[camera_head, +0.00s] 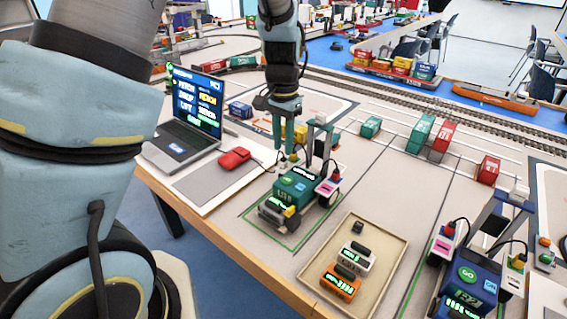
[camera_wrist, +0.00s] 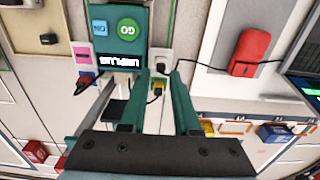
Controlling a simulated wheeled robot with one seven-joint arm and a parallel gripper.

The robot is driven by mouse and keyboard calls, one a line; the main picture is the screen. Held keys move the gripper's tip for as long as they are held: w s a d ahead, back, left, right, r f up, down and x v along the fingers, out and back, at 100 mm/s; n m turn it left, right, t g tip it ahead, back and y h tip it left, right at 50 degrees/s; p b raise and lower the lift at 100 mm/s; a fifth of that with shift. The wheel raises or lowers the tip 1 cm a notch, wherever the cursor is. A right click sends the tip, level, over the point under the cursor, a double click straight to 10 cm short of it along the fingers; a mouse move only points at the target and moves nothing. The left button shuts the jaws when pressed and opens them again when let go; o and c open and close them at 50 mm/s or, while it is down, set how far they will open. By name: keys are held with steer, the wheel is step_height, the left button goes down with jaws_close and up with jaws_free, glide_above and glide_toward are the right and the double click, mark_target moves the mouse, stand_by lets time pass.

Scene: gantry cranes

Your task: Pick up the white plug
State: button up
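My gripper (camera_wrist: 142,82) is open, its two teal fingers apart with nothing clearly held between them. It also shows in the head view (camera_head: 283,145), pointing down just behind a teal control unit (camera_head: 295,186). The same unit (camera_wrist: 118,28) shows a green GO button and a lit UNPLUG display in the wrist view. A small white block with a dark part (camera_wrist: 158,58) sits beside the unit, near the right fingertip. A black cable runs from it. I cannot tell whether this block is the white plug or its socket. A yellow connector (camera_wrist: 158,91) lies between the fingers.
A tan tray (camera_head: 318,263) holds a white device (camera_head: 357,259) and an orange device (camera_head: 341,283). A second control unit (camera_head: 470,283) stands at right. Crane posts and cables crowd the gripper.

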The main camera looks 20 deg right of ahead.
mark_target(283, 158)
steer(key=shift+w+d+f+p, duration=0.15)
steer(key=shift+f+p, duration=0.45)
steer(key=shift+f, duration=1.65)
jaws_close()
